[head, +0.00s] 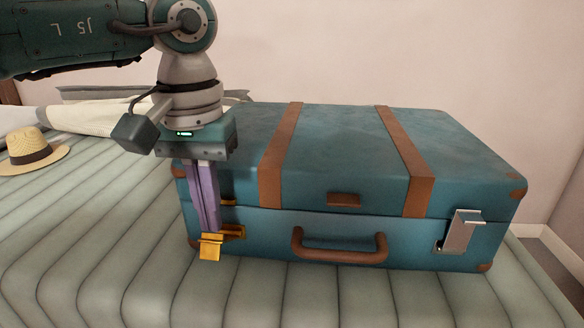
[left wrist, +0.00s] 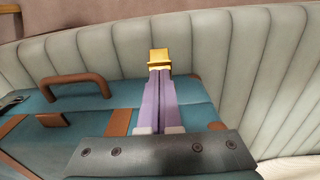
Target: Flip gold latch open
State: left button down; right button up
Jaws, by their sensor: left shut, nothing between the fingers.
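A closed teal suitcase (head: 340,180) with brown straps lies on a tufted bench, its brown handle (head: 340,248) toward me. The gold latch (head: 211,247) is at the left of the suitcase's front, its plate sticking out and down; it also shows in the left wrist view (left wrist: 159,57). My left gripper (head: 211,230) points down in front of it, its purple fingers shut and empty. The fingertips are right at the latch, and the fingers hide part of it. I cannot tell whether they touch. My right gripper is in neither view.
A silver latch (head: 461,231) is at the right of the suitcase's front. A straw hat (head: 32,150) with a dark band lies at the left on the pale green bench (head: 100,230). A pale cloth (head: 100,118) lies behind. The bench in front of the suitcase is clear.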

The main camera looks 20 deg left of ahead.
pick_arm(q)
jog(key=shift+s+f, duration=0.1)
jog(key=shift+f, duration=0.05)
jog(key=shift+s+d+f, duration=0.1)
jog(key=shift+s+f, duration=0.1)
jog(key=shift+f, duration=0.15)
jog(key=shift+s+d+f+b, duration=0.1)
jog(key=shift+s+f+b, duration=0.45)
jog(key=shift+s, duration=0.05)
